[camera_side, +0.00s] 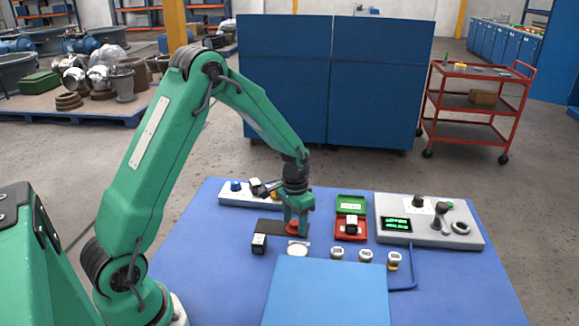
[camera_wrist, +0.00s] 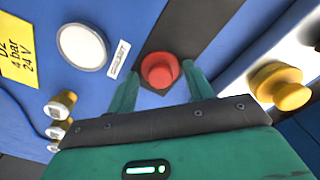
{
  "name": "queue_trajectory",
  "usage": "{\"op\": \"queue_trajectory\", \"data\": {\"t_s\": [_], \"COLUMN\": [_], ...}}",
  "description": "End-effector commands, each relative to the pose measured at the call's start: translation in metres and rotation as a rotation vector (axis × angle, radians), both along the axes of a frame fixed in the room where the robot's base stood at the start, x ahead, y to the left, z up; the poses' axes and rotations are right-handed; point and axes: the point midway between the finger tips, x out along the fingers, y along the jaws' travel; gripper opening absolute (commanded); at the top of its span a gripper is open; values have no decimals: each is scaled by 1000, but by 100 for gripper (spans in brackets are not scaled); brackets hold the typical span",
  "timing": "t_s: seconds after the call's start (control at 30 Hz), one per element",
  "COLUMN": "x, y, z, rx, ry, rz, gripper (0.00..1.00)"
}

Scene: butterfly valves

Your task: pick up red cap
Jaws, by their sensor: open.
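The red cap (camera_wrist: 159,70) is a round, stepped knob shape on a dark strip, near the middle of the wrist view. In the side view the red cap (camera_side: 292,229) shows partly, low under my gripper. My gripper (camera_side: 298,226) points down over it, close above the table. In the wrist view my gripper (camera_wrist: 160,84) is open, with one green finger on each side of the cap. I cannot tell whether either finger touches the cap.
Several small gauges (camera_side: 365,255) and a red tray (camera_side: 350,230) are to the right. A yellow knob (camera_wrist: 281,87) shows right in the wrist view.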

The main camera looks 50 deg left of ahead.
Motion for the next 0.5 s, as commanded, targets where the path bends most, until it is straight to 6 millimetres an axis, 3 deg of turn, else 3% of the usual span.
{"op": "queue_trajectory", "data": {"t_s": [0.4,0.5], "x": [0,0], "y": [0,0], "z": [0,0], "rx": [0,0], "ry": [0,-1], "rz": [0,0], "gripper": [52,34]}}
